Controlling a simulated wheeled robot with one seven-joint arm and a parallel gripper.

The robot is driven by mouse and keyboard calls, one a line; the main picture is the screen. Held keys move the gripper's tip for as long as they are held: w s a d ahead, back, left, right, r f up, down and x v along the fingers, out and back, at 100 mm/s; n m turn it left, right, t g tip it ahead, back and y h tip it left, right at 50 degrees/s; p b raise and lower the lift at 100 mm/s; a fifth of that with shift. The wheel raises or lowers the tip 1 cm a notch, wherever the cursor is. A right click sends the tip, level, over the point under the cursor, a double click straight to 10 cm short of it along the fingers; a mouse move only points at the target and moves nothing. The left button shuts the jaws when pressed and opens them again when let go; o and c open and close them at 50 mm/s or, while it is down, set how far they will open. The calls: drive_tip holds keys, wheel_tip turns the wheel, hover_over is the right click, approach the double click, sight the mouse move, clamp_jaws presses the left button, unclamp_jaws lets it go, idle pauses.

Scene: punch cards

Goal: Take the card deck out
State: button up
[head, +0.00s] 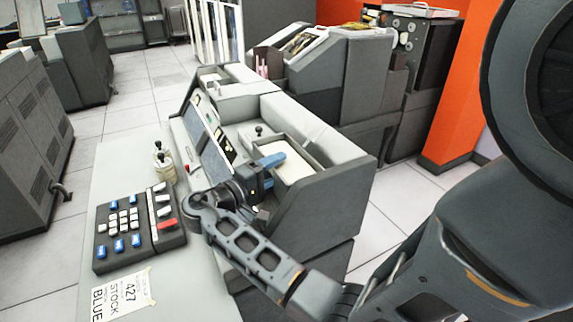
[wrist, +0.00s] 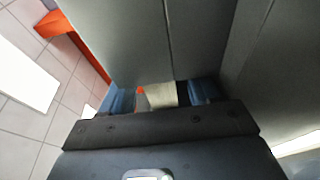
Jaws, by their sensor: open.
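The card deck (head: 293,166) is a cream block lying in the open tray of the grey card machine (head: 330,190). My gripper (head: 274,171) is at the tray's left side, with its blue fingers open and pointing toward the deck. In the wrist view my gripper (wrist: 158,98) has a blue finger on each side, and a cream surface, probably the deck (wrist: 160,96), shows between them with a small orange-red spot. I cannot tell whether the fingers touch it. My wrist hides part of the machine's front.
A keypad (head: 135,225) with a red key, a paper label (head: 122,296) and small bottles (head: 164,165) are on the pale desk (head: 90,200). Another dark machine (head: 345,75) stands behind. Grey cabinets stand at left, an orange wall (head: 455,90) at right. Tiled floor is open between them.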

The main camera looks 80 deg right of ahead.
drive_tip(key=shift+c, duration=0.3)
clamp_jaws()
idle(0.5)
